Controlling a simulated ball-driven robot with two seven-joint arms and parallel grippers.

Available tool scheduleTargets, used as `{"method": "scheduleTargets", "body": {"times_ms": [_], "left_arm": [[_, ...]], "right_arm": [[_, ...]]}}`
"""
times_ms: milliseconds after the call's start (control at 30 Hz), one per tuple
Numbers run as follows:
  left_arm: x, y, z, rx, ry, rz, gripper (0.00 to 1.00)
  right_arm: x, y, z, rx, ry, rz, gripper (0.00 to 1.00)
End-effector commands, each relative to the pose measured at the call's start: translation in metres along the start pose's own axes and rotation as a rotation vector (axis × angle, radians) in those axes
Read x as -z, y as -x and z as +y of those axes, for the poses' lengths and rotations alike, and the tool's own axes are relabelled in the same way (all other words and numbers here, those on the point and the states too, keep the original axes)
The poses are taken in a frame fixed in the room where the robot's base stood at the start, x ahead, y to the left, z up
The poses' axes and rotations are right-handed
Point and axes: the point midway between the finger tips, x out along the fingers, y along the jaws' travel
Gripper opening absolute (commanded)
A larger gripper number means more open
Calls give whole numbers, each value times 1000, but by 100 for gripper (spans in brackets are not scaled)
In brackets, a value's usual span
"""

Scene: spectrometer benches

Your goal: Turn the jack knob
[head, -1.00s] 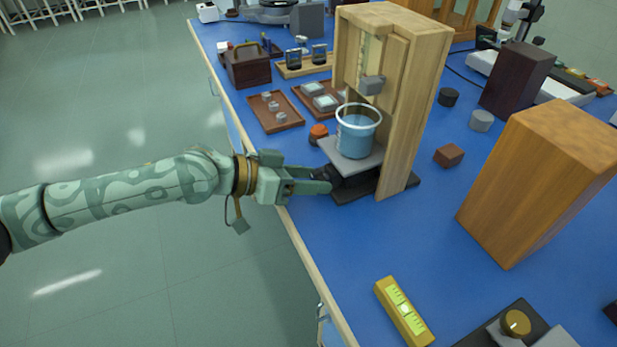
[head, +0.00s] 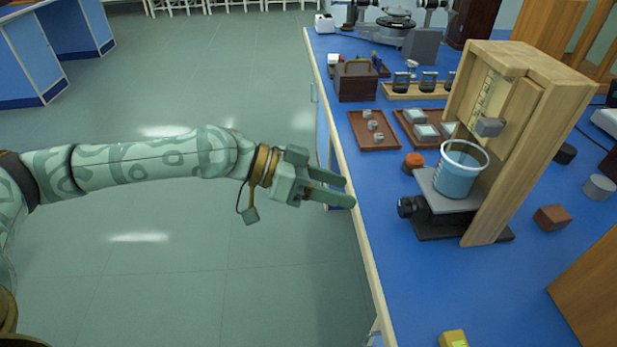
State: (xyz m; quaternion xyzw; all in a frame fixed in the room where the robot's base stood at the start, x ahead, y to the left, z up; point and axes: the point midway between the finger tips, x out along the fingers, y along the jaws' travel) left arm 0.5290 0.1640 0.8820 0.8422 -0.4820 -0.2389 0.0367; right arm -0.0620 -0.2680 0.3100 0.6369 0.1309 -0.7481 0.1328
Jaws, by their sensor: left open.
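The jack knob (head: 405,207) is a small black knob on the left side of the black lab jack (head: 446,221). The jack's grey top plate (head: 432,190) carries a clear beaker of blue liquid (head: 458,171), beside a wooden stand with a scale (head: 507,135). My left gripper (head: 350,192) is open and empty, with its fingers pointing right over the near edge of the blue bench. Its fingertips are to the left of the knob with a clear gap between. My right gripper is not in view.
An orange-topped item (head: 413,162) stands just behind the jack. Brown trays (head: 374,142) with small items and a dark wooden box (head: 356,82) are farther back. A brown block (head: 552,218) lies to the right.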

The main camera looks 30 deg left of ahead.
Motion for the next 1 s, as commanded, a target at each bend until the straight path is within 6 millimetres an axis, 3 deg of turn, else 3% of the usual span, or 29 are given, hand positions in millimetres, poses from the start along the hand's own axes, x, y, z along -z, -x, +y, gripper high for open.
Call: {"method": "scheduleTargets", "body": {"times_ms": [100, 300, 833, 1000], "left_arm": [[-1, 25, -1, 3, 0, -3, 54], [-1, 45, 0, 1, 0, -2, 54], [-3, 47, 1, -2, 8, -5, 54], [-16, 38, 26, -49, 54, -15, 54]], "right_arm": [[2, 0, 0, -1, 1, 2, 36], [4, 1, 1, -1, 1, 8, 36], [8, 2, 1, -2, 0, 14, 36], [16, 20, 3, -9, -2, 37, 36]]}}
